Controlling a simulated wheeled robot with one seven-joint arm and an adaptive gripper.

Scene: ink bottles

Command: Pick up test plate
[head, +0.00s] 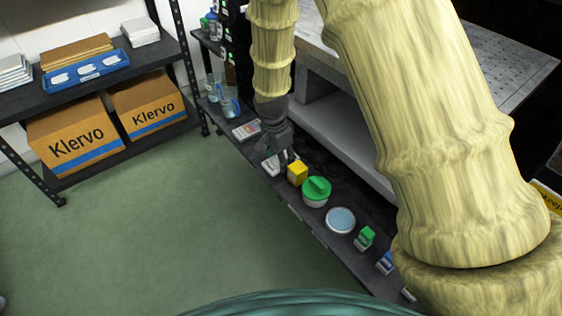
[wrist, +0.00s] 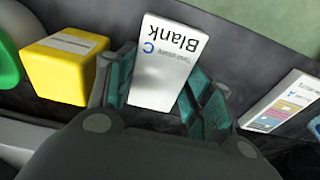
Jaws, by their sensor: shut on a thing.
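A white plate printed "Blank" and "C" (wrist: 165,60) stands between the fingers of my gripper (wrist: 163,98) in the wrist view. The gripper is shut on this plate. In the head view my gripper (head: 284,156) is low over the dark bench, with the white plate (head: 270,165) at its left side. I cannot tell whether the plate still touches the bench. A second white plate with coloured patches and a letter "A" (wrist: 284,100) lies apart to the right in the wrist view; it also shows behind the gripper in the head view (head: 246,130).
A yellow block (wrist: 65,65) is close beside the gripper. Glassware (head: 228,100) stands behind. Green floor at left is clear.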

